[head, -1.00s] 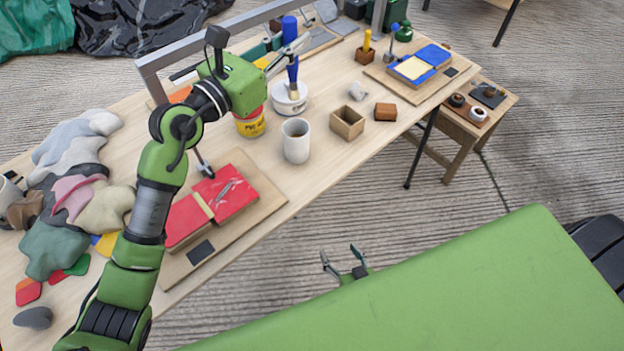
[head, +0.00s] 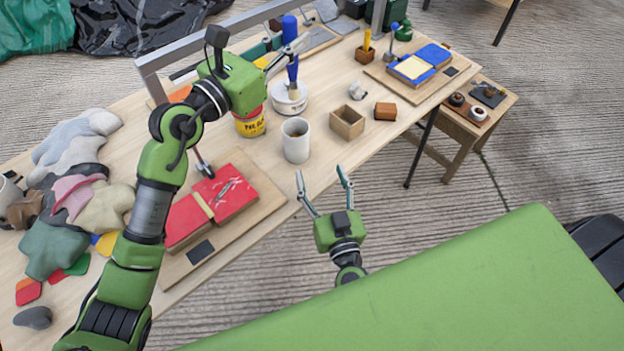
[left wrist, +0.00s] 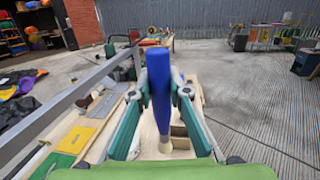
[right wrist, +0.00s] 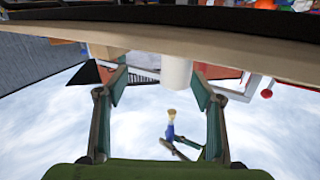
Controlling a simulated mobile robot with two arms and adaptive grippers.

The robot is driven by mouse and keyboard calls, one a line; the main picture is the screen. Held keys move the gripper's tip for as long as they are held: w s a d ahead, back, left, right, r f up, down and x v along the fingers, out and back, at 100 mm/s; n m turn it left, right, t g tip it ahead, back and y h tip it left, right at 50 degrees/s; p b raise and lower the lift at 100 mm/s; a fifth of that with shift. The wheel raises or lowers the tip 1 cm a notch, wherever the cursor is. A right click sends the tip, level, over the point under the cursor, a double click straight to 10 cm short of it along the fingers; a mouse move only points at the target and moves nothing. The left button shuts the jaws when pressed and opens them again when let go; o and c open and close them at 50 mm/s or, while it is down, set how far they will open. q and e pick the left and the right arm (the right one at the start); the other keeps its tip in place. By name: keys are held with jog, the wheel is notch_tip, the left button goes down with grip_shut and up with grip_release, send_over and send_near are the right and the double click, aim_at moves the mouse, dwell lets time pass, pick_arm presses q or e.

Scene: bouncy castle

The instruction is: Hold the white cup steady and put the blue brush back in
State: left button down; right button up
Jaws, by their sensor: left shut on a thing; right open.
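The white cup (head: 296,142) stands upright on the table near its front edge. It also shows in the right wrist view (right wrist: 177,73). My left gripper (head: 291,50) is shut on the blue brush (head: 292,72), holding it upright, bristle end down, above the table and behind the cup. The blue handle fills the middle of the left wrist view (left wrist: 158,85), and its pale lower end hangs free in the right wrist view (right wrist: 171,114). My right gripper (head: 321,174) is open and empty, just in front of the cup, its fingers pointing towards it without touching.
A white round pot (head: 289,103) stands behind the cup. A yellow-red tin (head: 251,123) is left of it. A wooden box (head: 347,122) and a brown block (head: 385,111) lie to the right. A red book (head: 230,191) on a board lies front left.

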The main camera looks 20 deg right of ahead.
aim_at(300, 153)
jog(key=shift+a+r+n+y, duration=0.2)
jog(key=shift+a+n+y, duration=0.15)
jog(key=shift+a, duration=0.25)
jog(key=shift+a+r+n+y, duration=0.15)
jog(key=shift+a+n+y, duration=0.1)
jog(key=shift+a+n, duration=0.3)
jog(key=shift+w+a, duration=0.1)
jog(key=shift+w, duration=0.25)
jog(key=w, duration=1.1)
jog(key=shift+d, duration=0.25)
jog(key=c, duration=1.3)
pick_arm(q)
jog(key=shift+m+g+h, duration=0.3)
jog(key=shift+m+g, duration=0.2)
jog(key=shift+g, duration=0.3)
jog(key=shift+f, duration=4.05)
pick_arm(e)
jog(key=shift+f, duration=0.1)
